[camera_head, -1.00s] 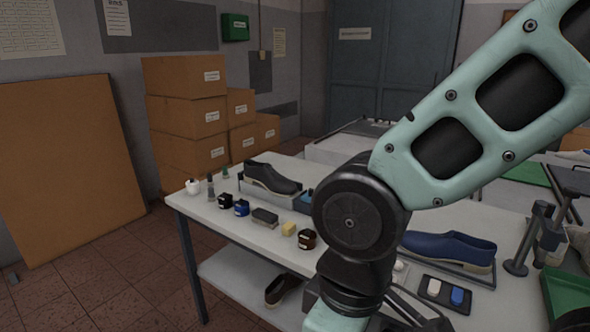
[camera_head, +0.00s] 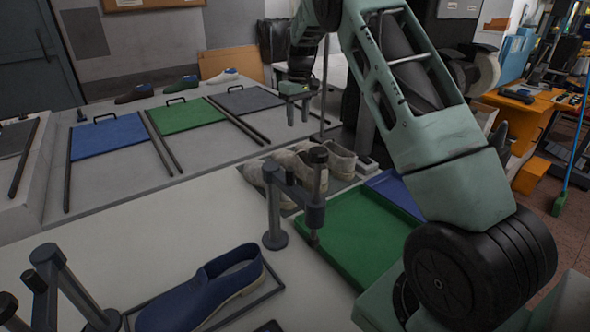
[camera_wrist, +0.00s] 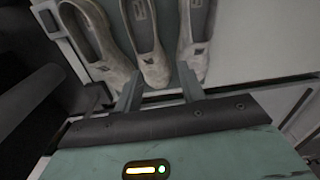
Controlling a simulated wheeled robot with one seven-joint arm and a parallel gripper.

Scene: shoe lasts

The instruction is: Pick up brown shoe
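A dark brown shoe (camera_head: 134,93) stands at the back left of the far grey table in the head view, left of a green shoe and a grey-blue shoe. My gripper (camera_head: 298,116) hangs over the right part of that table, well to the right of the brown shoe. In the wrist view my gripper (camera_wrist: 160,84) shows two fingers spread apart with nothing held between them. Worn beige shoes (camera_wrist: 148,45) lie beyond the fingers there. The brown shoe is not in the wrist view.
Blue (camera_head: 108,137), green (camera_head: 187,115) and grey (camera_head: 246,99) mats lie before the far shoes, with dark rails between them. Beige shoes (camera_head: 340,160) stand behind a green tray (camera_head: 360,236). A blue shoe (camera_head: 203,290) and dark posts (camera_head: 275,205) stand on the near table.

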